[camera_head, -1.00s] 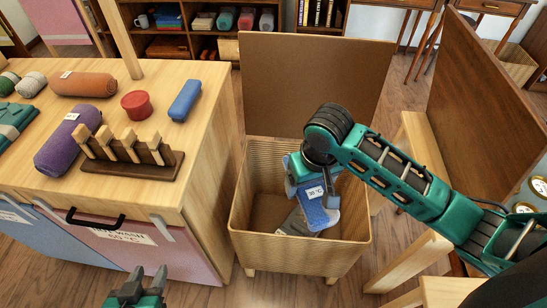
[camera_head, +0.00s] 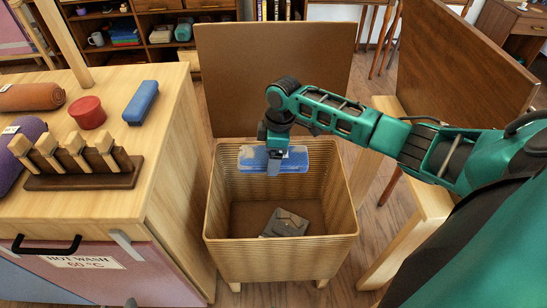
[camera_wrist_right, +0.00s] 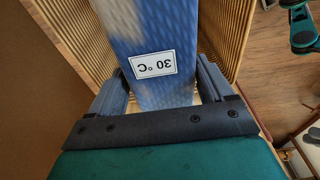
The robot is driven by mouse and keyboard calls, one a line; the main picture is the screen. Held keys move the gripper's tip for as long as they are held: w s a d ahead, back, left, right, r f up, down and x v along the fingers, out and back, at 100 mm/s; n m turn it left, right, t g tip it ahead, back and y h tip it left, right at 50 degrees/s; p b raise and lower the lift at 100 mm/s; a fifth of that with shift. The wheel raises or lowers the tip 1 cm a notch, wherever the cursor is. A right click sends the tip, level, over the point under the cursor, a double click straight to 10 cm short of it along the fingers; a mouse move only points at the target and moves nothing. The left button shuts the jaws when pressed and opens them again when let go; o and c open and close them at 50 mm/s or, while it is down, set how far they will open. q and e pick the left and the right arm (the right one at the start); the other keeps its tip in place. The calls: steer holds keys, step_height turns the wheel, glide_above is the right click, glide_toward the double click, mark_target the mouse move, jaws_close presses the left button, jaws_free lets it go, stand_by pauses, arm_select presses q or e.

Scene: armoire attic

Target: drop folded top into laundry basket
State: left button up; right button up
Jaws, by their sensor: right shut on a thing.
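The folded top (camera_head: 295,160) is blue with whitish patches. In the right wrist view it (camera_wrist_right: 160,30) carries a white 30 °C label. My right gripper (camera_head: 274,162) is shut on it, with one finger on each side in the wrist view. It holds the top at the back of the wooden laundry basket (camera_head: 280,250), near the rim and above the basket floor. A flat grey folded piece (camera_head: 285,222) lies on the basket floor. Only a small tip of my left gripper (camera_head: 130,302) shows at the bottom edge, so its jaws cannot be read.
The basket's brown lid (camera_head: 275,75) stands open behind it. A wooden bench with a tall panel (camera_head: 465,60) stands at right.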

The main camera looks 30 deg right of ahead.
steer(key=shift+w+d+f, duration=0.15)
steer(key=shift+d+f, duration=0.05)
steer(key=shift+f, duration=0.05)
steer(key=shift+f+b, duration=0.6)
steer(key=shift+b, duration=0.3)
step_height(320, 180, down, 4)
steer(key=b, duration=0.5)
steer(key=shift+f, duration=0.2)
steer(key=o, duration=1)
steer(key=shift+r, duration=0.1)
